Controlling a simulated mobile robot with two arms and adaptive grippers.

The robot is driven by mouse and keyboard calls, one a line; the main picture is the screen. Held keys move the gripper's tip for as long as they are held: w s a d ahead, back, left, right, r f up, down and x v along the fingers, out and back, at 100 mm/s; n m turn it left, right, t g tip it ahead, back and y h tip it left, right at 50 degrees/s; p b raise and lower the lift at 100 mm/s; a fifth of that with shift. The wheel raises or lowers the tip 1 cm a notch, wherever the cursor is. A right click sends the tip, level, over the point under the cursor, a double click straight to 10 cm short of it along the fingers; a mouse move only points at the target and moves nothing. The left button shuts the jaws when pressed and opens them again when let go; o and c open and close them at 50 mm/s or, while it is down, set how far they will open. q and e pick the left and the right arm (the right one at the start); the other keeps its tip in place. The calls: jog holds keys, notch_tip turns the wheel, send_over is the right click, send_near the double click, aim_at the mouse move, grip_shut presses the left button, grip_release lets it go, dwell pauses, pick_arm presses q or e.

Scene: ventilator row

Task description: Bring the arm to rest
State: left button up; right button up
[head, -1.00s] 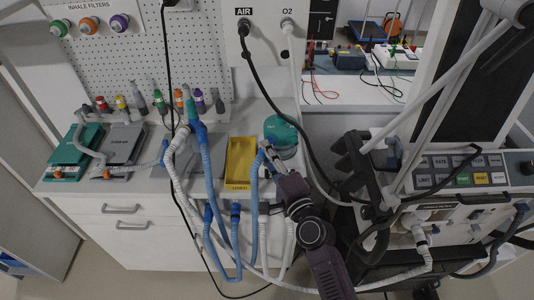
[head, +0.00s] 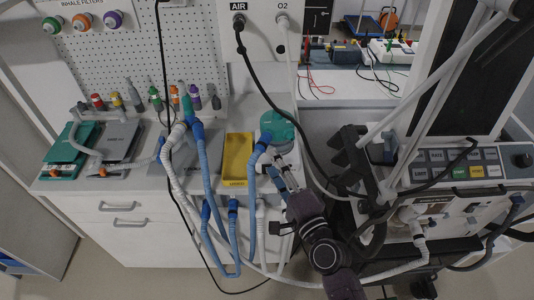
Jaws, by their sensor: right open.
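My right arm comes up from the bottom edge, and its open, empty gripper (head: 281,172) is just below and beside a round teal-topped unit (head: 278,131) on the counter. A blue hose end (head: 262,144) stands at the left side of this unit, close to the fingertips. I cannot tell whether the fingers touch anything. My left gripper is not in view.
A yellow tray (head: 237,158) lies left of the gripper. Blue and white hoses (head: 206,180) hang over the counter's front. A ventilator with buttons (head: 457,165) stands at the right, with cables near my arm.

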jog(key=v, duration=0.5)
jog(key=s+d+f+n+g+h, duration=0.1)
jog(key=s+d+f+n+g, duration=0.15)
jog(key=f, duration=0.95)
jog(key=s+d+f+n+g+h, duration=0.15)
jog(key=s+f, duration=0.25)
jog(key=f, duration=0.7)
jog(key=s+d+f+n+g+h, duration=0.1)
jog(key=s+d+f+n+g, duration=0.15)
jog(key=f, duration=0.95)
jog(key=s+d+f+n+g+h, duration=0.1)
jog(key=s+d+f+n+g, duration=0.2)
jog(key=s+f, duration=0.4)
jog(key=s+d+f+n+g+h, duration=0.1)
jog(key=s+d+f+n+g, duration=0.2)
jog(key=s+f, duration=0.5)
jog(key=s+d+f+n+g+h+b, duration=0.1)
jog(key=s+d+f+n+g, duration=0.2)
jog(key=s, duration=1.5)
notch_tip(320, 180, down, 5)
jog(key=shift+d+r, duration=0.2)
jog(key=shift+d, duration=1)
